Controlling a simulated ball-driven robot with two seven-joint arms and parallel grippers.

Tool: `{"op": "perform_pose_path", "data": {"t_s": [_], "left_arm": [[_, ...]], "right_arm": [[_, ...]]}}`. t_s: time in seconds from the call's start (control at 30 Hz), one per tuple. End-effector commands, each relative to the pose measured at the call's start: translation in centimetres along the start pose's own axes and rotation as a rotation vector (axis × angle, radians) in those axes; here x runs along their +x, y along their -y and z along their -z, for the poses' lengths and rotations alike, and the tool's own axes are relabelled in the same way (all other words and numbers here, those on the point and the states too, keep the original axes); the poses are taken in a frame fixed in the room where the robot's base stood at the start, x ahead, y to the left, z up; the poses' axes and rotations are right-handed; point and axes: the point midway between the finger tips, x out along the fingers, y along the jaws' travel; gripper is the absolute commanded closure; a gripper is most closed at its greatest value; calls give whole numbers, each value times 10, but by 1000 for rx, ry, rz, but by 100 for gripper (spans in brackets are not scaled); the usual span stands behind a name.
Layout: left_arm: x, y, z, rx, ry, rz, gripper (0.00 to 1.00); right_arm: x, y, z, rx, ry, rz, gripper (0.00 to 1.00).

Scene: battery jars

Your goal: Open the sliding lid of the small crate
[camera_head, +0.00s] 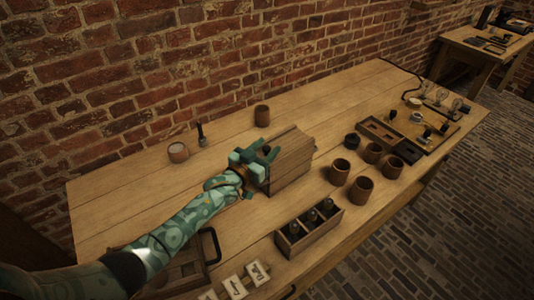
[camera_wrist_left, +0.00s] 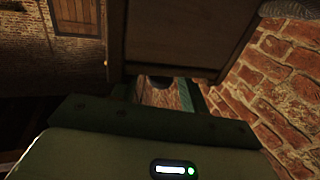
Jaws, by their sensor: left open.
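The small crate (camera_head: 292,160), a closed brown wooden box, stands near the middle of the table; it fills the upper middle of the left wrist view (camera_wrist_left: 180,35). My left gripper (camera_head: 264,153) is at the crate's left end, near its upper edge, and partly covers that end. Its green fingers are apart, and they also show in the left wrist view (camera_wrist_left: 160,92). A small dark rounded part shows between them at the crate's edge; I cannot tell whether they touch it. The lid's position is not clear. My right gripper is out of view.
A three-compartment wooden rack (camera_head: 309,228) with dark bottles stands in front of the crate. Several brown jars (camera_head: 362,188) stand to its right. A lone jar (camera_head: 262,116) stands behind it. White labelled cards (camera_head: 235,287) lie at the front edge. The back left tabletop is mostly clear.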

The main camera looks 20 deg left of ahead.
Motion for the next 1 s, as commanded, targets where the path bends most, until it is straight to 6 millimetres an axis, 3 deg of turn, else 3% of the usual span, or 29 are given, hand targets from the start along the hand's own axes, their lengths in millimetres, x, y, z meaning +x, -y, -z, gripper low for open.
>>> {"op": "perform_pose_path", "data": {"t_s": [0.33,0.5,0.67,0.77,1.0], "left_arm": [[5,0,1,1,0,0,55],[5,0,1,1,0,0,100],[2,1,1,1,1,0,100],[-12,5,4,2,4,2,100],[-78,22,6,3,7,1,100]], "right_arm": [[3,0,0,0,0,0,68],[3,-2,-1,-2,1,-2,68],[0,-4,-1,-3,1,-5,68],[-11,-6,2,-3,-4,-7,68],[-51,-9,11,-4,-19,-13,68]]}}
